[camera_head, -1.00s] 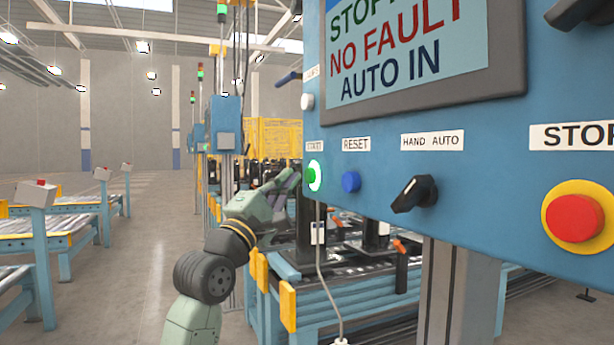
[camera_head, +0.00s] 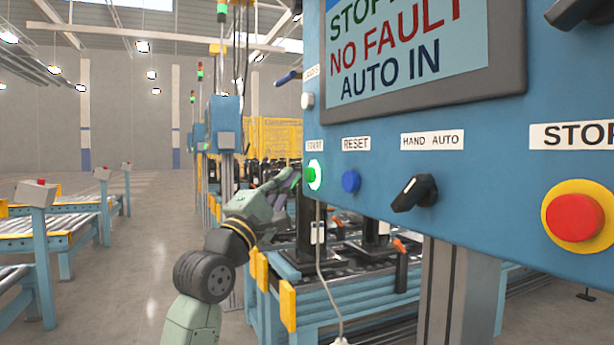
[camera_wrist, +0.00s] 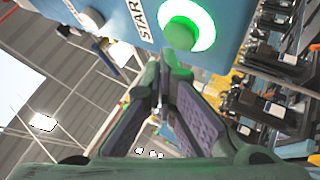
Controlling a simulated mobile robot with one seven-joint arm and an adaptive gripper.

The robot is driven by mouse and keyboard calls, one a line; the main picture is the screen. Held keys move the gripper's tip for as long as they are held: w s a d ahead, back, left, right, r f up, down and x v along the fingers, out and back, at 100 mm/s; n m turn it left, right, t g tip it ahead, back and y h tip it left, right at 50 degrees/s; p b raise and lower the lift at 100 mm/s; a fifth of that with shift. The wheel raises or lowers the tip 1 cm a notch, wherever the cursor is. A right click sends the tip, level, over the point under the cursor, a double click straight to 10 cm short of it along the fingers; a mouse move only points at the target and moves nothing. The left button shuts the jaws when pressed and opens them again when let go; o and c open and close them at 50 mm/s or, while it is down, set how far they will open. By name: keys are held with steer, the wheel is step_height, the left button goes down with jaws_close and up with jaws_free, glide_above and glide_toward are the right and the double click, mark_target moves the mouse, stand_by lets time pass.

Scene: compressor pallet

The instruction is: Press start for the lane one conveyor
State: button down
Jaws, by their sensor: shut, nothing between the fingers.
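The green START button (camera_head: 314,175) sits in a lit white-green ring at the lower left edge of the blue control panel (camera_head: 480,165). The START label (camera_head: 314,146) is above it. My gripper (camera_head: 292,178) is just left of the button, its fingers shut and empty and pointing at the panel. In the wrist view the button (camera_wrist: 181,34) is straight ahead of my fingertips (camera_wrist: 166,62), and green light falls on them. The tips are very close to the button; I cannot tell whether they touch it.
A blue RESET button (camera_head: 351,181), a black HAND AUTO switch (camera_head: 414,193) and a red STOP button (camera_head: 576,217) are to the right. The screen (camera_head: 415,50) reads NO FAULT, AUTO IN. A conveyor (camera_head: 350,285) is below, behind the panel.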

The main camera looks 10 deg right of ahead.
steer(key=shift+w+d, duration=0.15)
steer(key=shift+d, duration=0.3)
